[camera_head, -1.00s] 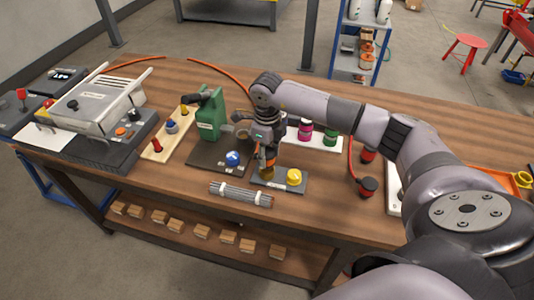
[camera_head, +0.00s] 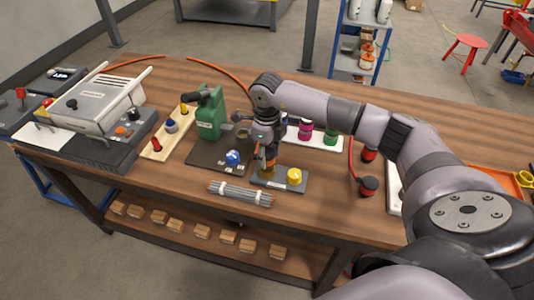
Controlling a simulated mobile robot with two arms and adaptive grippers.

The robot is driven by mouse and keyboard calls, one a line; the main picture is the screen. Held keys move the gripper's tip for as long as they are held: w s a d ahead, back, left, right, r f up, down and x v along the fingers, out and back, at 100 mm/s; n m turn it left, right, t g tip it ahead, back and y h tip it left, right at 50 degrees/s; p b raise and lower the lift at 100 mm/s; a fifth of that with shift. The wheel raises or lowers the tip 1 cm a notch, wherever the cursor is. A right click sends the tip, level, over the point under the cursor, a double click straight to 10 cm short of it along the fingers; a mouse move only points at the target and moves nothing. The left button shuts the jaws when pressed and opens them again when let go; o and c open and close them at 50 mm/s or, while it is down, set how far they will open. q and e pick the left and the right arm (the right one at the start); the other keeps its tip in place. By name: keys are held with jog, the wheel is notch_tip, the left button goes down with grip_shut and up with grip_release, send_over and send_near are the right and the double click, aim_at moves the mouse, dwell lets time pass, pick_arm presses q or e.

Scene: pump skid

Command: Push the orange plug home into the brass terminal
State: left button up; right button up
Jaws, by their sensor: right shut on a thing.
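My right gripper (camera_head: 269,148) points down over a small dark plate (camera_head: 281,185) near the front of the bench. It is shut on the orange plug (camera_head: 270,162), of which only a small part shows between the fingers. The brass terminal (camera_head: 268,173) stands on the left part of the plate, directly under the plug. The plug is upright over or in the terminal; how deep it sits I cannot tell. A yellow knob (camera_head: 294,176) is on the right part of the same plate. My left gripper is not in view.
A green pump (camera_head: 208,115) and a blue knob (camera_head: 232,158) stand left of the gripper. A white rack (camera_head: 327,137) with coloured knobs is behind. Red-capped parts (camera_head: 368,184) stand to the right.

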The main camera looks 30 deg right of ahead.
jog(key=shift+f+b, duration=1.15)
jog(key=shift+f, duration=0.3)
jog(key=o, duration=1.4)
jog(key=shift+c, duration=0.2)
notch_tip(320, 180, up, 12)
